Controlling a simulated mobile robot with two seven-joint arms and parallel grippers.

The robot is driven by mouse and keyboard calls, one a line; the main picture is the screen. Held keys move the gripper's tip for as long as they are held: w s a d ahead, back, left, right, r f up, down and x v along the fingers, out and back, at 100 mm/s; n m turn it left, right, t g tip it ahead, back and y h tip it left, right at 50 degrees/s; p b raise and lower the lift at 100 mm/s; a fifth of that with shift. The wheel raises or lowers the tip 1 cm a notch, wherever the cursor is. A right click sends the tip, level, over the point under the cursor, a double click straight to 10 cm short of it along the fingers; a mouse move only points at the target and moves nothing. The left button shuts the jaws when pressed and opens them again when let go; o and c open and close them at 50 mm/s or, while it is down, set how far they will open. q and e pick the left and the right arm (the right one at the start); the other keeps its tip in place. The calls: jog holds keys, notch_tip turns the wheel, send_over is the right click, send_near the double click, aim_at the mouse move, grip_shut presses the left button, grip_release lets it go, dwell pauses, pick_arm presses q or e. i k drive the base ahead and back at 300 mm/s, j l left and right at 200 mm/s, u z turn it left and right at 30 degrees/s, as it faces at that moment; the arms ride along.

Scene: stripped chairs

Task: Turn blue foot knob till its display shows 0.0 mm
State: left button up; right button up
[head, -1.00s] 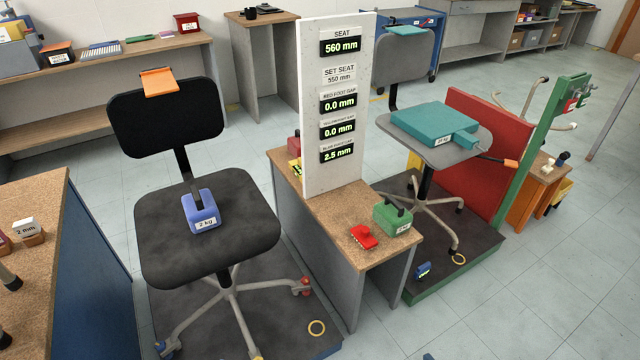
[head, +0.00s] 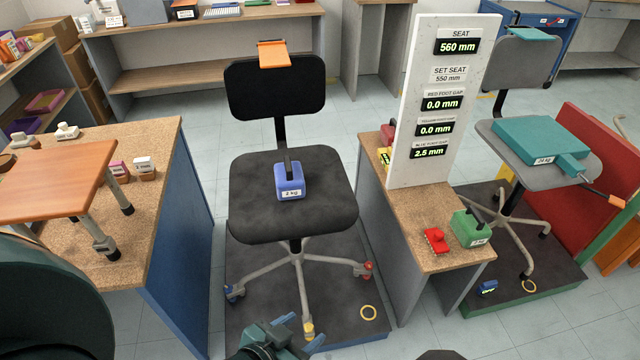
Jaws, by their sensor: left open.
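The dark chair (head: 293,195) stands on a low dark platform (head: 250,262). Its blue foot knob (head: 233,292) is at the left end of the base, the red foot knob (head: 367,270) at the right and the yellow foot knob (head: 308,330) at the front. The display board (head: 405,150) shows 2.5 mm on the blue foot gap display (head: 429,152); the red and yellow gaps read 0.0 mm. My left gripper (head: 303,328) is open at the bottom, right of the blue knob and apart from it, with its fingers around the yellow knob's place in the picture. My right gripper is not seen.
A blue 2 kg weight (head: 290,181) sits on the seat. A workbench (head: 165,190) with an orange-topped stool (head: 55,182) stands at left. A bench (head: 415,215) with a red object and green weight stands at right.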

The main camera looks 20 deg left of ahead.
aim_at(228, 288)
jog(key=u, duration=1.05)
jog(key=k+u, duration=0.5)
jog(key=k+l, duration=0.05)
jog(key=k, duration=0.05)
